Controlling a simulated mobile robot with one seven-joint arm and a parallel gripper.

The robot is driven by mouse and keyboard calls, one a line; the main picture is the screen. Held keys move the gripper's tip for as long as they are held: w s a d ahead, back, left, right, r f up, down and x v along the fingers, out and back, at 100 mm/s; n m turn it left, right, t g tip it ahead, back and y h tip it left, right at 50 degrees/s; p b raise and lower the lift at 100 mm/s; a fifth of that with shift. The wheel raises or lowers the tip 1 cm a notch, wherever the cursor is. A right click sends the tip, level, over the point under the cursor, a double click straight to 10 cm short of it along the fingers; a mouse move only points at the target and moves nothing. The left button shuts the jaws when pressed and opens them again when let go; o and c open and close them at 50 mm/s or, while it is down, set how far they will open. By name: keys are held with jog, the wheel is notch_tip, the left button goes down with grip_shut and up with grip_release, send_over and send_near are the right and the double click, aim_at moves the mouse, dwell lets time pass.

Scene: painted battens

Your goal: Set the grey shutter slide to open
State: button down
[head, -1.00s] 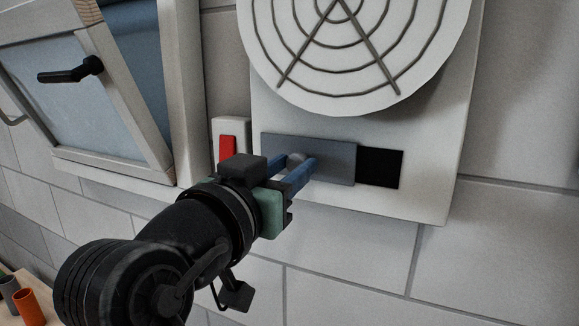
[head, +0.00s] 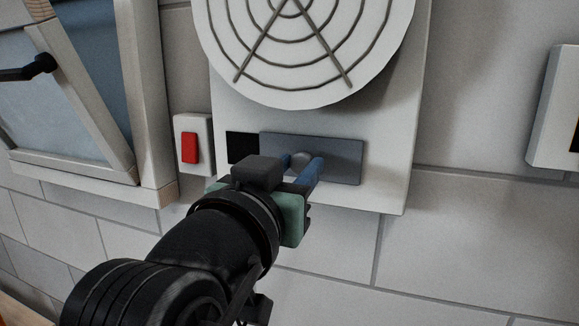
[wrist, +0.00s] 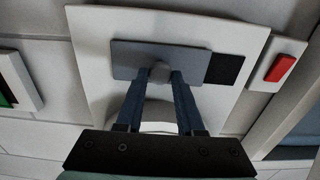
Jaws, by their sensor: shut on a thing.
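The grey shutter slide (head: 335,162) is a flat plate low on a white panel under a round fan guard. In the head view it stands at the right, with a black opening (head: 242,147) bare at its left. My gripper (head: 303,168) has its blue fingers closed on the slide's round knob (head: 301,158). In the wrist view the slide (wrist: 190,63), its knob (wrist: 160,72) between the fingers (wrist: 161,90), and the black opening (wrist: 224,69) at its right all show.
A red rocker switch (head: 190,147) on a white plate is left of the panel (head: 385,185). A tilted window (head: 75,100) with a black handle (head: 28,69) is further left. A white box (head: 556,110) is on the wall at the far right.

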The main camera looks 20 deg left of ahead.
jog(key=c, duration=0.6)
grip_release()
jog(key=shift+d, duration=0.45)
jog(key=shift+o, duration=0.2)
jog(key=shift+a, duration=0.15)
jog(key=shift+a, duration=0.1)
jog(key=shift+s, duration=0.2)
jog(key=s+b, duration=0.7)
jog(key=s, duration=0.5)
jog(key=shift+s+a, duration=0.15)
jog(key=shift+s, duration=0.15)
jog(key=shift+w, duration=0.1)
